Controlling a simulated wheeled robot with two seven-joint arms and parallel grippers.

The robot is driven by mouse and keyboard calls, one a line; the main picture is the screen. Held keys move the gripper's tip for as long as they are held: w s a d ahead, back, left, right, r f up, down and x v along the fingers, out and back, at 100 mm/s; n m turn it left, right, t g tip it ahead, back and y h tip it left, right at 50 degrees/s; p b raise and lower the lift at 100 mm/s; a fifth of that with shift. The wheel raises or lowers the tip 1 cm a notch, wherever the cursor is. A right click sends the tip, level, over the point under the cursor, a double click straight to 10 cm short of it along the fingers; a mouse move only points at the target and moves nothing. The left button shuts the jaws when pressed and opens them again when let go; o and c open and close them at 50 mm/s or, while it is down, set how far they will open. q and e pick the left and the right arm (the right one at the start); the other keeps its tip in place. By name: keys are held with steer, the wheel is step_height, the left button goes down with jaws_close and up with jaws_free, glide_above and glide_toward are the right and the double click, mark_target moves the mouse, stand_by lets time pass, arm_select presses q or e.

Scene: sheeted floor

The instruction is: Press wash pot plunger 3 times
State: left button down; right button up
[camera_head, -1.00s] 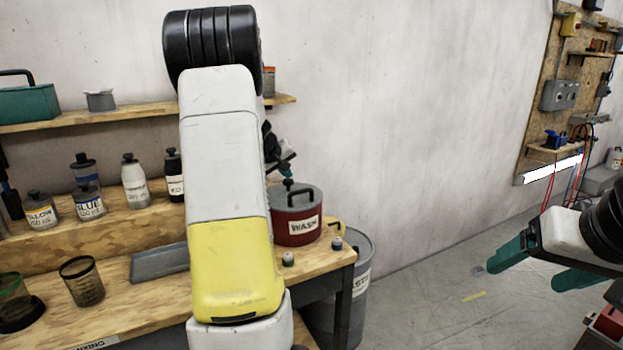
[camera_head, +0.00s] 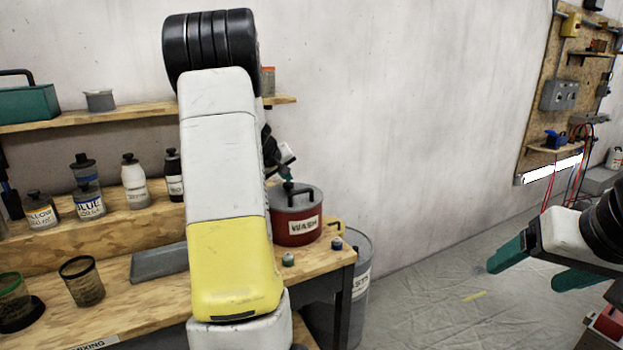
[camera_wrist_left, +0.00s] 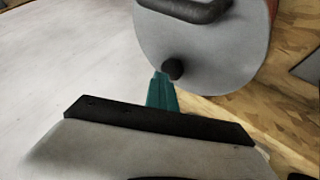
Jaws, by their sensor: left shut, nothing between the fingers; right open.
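The wash pot (camera_head: 296,229) is red with a grey lid and a label reading WASH. It stands upright at the right end of the wooden bench. Its black plunger knob (camera_wrist_left: 173,69) and dark handle (camera_wrist_left: 190,8) show on the lid in the left wrist view. My left gripper (camera_wrist_left: 161,77) is shut and empty, its teal fingertips right at the knob; I cannot tell whether they touch it. In the head view the left fingertips (camera_head: 287,175) are just above the pot, partly behind my arm. My right gripper (camera_head: 530,265) is open and empty, over the floor at the right.
Two small capped items (camera_head: 288,259) stand in front of the pot near the bench edge. A grey waste bin (camera_head: 361,270) stands beside the bench.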

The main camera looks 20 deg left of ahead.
mark_target(287, 184)
stand_by(0.3)
arm_select(q)
steer(key=shift+r, duration=1.55)
step_height(287, 184, up, 5)
steer(key=shift+d, duration=0.1)
stand_by(2.2)
